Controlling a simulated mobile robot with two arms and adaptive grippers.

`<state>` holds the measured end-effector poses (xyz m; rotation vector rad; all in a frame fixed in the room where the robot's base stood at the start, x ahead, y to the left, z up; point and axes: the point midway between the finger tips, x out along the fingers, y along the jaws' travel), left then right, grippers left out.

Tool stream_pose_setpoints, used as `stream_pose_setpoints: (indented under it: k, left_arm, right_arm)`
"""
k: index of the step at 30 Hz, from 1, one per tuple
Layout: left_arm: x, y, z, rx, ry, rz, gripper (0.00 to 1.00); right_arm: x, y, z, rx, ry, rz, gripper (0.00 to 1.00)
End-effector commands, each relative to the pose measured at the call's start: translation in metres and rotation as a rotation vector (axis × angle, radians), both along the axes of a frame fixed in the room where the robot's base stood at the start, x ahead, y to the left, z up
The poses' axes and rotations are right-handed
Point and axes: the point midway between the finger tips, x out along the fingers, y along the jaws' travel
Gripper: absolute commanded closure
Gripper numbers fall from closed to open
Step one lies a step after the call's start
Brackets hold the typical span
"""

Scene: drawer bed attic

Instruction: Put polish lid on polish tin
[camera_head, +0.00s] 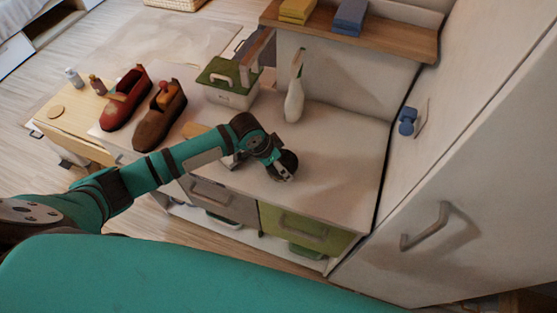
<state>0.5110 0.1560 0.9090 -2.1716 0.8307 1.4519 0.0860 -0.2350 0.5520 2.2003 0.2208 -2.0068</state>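My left arm reaches in from the left over the white cabinet top, and my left gripper (283,171) is low over its middle. A dark round shape shows at the gripper; I cannot tell whether it is a gripper part, the polish lid or the polish tin. The finger opening is too small and dark to read. No polish tin or lid can be clearly made out elsewhere. A small flat tan disc (55,111) lies on the wooden surface at far left; I cannot tell what it is. My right gripper is not in view.
Red shoe (124,103) and brown shoe (152,128) stand left of the arm. A green-lidded box (232,92) and white spray bottle (294,100) stand behind the gripper. A wooden shelf (390,36) hangs above. The cabinet top (345,150) right of the gripper is clear.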

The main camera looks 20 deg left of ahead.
Motion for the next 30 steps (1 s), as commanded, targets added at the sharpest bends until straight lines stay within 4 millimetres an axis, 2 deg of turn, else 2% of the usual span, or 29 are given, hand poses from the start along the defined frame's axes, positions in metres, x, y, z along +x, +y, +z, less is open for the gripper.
stream_pose_setpoints:
  k: [12, 13, 15, 25, 30]
  left_arm:
    - [0.0, 0.0, -0.001, 0.0, 0.0, 0.0, 0.45]
    - [0.0, 0.0, -0.001, 0.0, 0.0, 0.0, 0.09]
    - [0.0, 0.0, -0.001, 0.0, 0.0, 0.0, 0.0]
    - [-0.001, 0.001, 0.001, 0.0, 0.0, 0.0, 0.0]
    - [-0.006, 0.007, 0.021, 0.0, -0.003, 0.0, 0.0]
  right_arm:
    - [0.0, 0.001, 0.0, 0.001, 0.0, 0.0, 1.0]
    - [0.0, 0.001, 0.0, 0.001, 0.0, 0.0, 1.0]
    - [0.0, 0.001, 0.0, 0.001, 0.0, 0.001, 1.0]
    - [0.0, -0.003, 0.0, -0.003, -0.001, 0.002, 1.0]
    - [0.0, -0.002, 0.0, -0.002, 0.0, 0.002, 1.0]
